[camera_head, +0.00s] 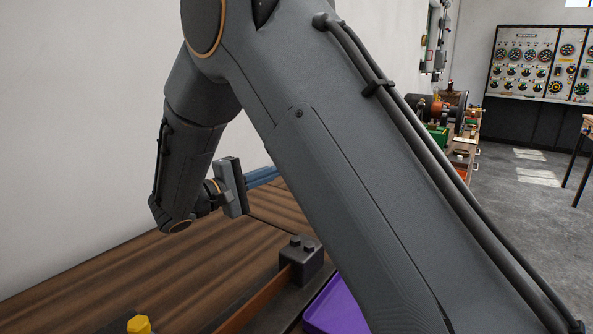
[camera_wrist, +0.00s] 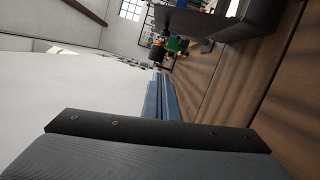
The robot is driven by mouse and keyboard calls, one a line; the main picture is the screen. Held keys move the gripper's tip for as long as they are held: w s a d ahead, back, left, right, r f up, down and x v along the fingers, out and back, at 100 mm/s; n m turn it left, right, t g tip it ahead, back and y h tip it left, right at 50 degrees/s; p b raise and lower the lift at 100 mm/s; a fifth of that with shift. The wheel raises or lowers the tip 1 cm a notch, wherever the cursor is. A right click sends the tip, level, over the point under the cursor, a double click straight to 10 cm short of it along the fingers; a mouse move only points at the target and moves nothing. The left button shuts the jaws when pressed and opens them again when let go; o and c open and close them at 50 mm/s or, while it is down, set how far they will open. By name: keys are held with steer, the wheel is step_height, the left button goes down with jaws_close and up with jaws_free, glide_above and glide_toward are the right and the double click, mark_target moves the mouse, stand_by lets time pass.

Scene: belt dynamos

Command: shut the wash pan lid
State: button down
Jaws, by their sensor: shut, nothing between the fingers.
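My gripper (camera_head: 274,172) reaches out over the wooden bench near the white wall, partly hidden behind my own arm. Its two blue fingers lie together, shut and empty; they also show in the wrist view (camera_wrist: 158,76). A dark grey, box-like thing (camera_wrist: 245,20) stands on the bench at the top right of the wrist view, apart from the fingers. It may be the wash pan, but I cannot tell, and no lid can be clearly made out. In the head view my arm covers the area beyond the gripper.
The brown wooden bench (camera_head: 110,275) runs along the wall. A dark block with studs (camera_head: 301,262), a purple tray (camera_head: 338,308) and a yellow knob (camera_head: 139,324) are at its near side. A control panel (camera_head: 540,62) stands far right, with open floor before it.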

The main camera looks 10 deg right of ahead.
steer(key=w+d+r+p, duration=0.1)
steer(key=w+d+p, duration=0.1)
steer(key=d, duration=0.9)
steer(key=shift+p, duration=0.8)
steer(key=shift+s+d+r, duration=0.1)
steer(key=shift+d+r, duration=0.05)
